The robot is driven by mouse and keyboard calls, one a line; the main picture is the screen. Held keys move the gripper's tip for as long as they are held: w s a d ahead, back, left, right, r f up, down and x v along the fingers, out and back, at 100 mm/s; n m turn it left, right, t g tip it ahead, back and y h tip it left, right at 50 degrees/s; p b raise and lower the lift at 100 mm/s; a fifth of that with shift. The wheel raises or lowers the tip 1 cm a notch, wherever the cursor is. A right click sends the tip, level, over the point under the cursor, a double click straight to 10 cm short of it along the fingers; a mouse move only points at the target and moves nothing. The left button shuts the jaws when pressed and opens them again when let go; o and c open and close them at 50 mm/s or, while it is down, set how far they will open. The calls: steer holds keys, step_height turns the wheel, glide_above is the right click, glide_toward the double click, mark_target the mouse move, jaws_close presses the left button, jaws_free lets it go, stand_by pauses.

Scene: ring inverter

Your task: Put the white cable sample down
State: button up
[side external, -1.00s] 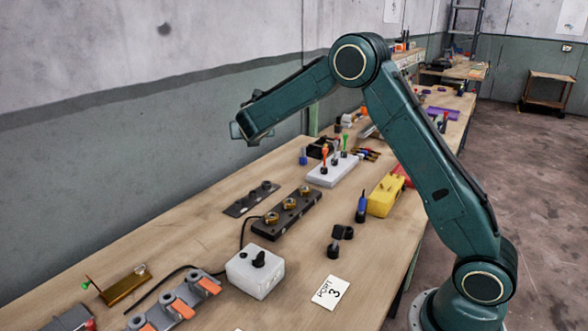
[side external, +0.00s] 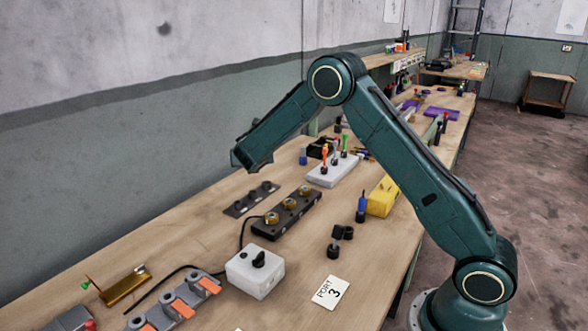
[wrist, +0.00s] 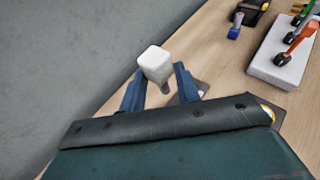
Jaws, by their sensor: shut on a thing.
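The white cable sample (wrist: 155,62) shows in the wrist view as a small white block with rounded edges. It sits between the two blue fingers of my gripper (wrist: 160,70), which is shut on it. The sample is held above the wooden table, near the grey wall side. In the side view the wrist end of my arm hangs over the far left part of the table; it hides the sample and most of the fingers.
A dark strip with several pegs (side external: 252,198) lies below my wrist in the side view. Near it are a dark block with brass rings (side external: 287,214), a white block with coloured-handled tools (side external: 333,169) and a white switch box (side external: 255,271). The wall (side external: 130,150) is close behind.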

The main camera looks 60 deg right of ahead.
step_height(320, 180, down, 7)
steer(key=shift+r, duration=0.15)
steer(key=shift+f, duration=2.1)
steer(key=shift+f, duration=0.15)
steer(key=o, duration=1)
steer(key=shift+o, duration=0.2)
steer(key=v, duration=1.2)
